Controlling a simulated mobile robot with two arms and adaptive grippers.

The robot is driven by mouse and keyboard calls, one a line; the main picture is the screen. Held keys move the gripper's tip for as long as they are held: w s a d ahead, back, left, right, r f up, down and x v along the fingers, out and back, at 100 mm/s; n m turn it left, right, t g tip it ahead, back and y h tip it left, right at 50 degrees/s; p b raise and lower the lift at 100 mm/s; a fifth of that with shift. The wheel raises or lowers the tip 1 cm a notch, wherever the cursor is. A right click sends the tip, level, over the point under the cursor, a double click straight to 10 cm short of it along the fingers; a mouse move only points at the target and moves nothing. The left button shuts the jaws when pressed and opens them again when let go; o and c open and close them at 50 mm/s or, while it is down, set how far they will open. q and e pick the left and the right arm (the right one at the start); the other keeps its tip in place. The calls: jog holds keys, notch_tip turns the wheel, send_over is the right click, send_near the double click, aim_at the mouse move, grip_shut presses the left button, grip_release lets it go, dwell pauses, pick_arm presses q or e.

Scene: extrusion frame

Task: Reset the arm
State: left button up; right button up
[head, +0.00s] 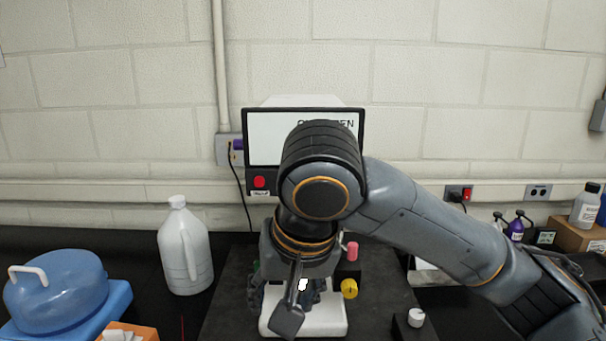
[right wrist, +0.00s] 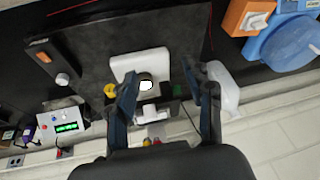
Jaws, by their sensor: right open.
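My right arm comes in from the right of the head view and bends down over a white-based device. My right gripper (head: 290,298) points down in front of this device and hides much of it. In the right wrist view the gripper's two dark blue fingers (right wrist: 170,90) stand wide apart with nothing gripped between them. The white base (head: 335,322) also shows in the right wrist view (right wrist: 122,66), with a dark round part and a bright white spot near the left finger. A yellow knob (head: 349,289) and a pink cylinder (head: 352,251) are beside the gripper. My left gripper is not in view.
A dark plate (head: 225,312) lies under the device. A screen (head: 264,140) with a red button stands behind, partly hidden by my arm. A white jug (head: 184,250), a blue container (head: 58,285) and an orange box (head: 130,331) are left. Bottles (head: 585,205) stand far right.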

jog(key=s+d+f+y, duration=0.1)
jog(key=d+f+y, duration=0.1)
jog(key=f, duration=1)
jog(key=s+d+f+y, duration=0.1)
jog(key=d+f+y, duration=0.1)
jog(key=f, duration=1)
jog(key=s+d+f+h, duration=0.3)
jog(key=s+d+f, duration=0.4)
jog(key=s+d, duration=0.15)
jog(key=s+d+f+h, duration=0.3)
jog(key=s+d+f, duration=0.4)
jog(key=d, duration=0.3)
notch_tip(320, 180, down, 27)
jog(key=s+g, duration=0.2)
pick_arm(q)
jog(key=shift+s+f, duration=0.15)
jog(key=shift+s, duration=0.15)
pick_arm(e)
jog(key=s+d+f, duration=0.1)
jog(key=s+f, duration=0.7)
jog(key=s+d+f, duration=0.2)
jog(key=s+f, duration=0.5)
jog(key=s, duration=0.1)
jog(key=shift+s+d+f+g, duration=0.15)
jog(key=shift+d+f+g, duration=0.1)
jog(key=shift+f+g, duration=0.15)
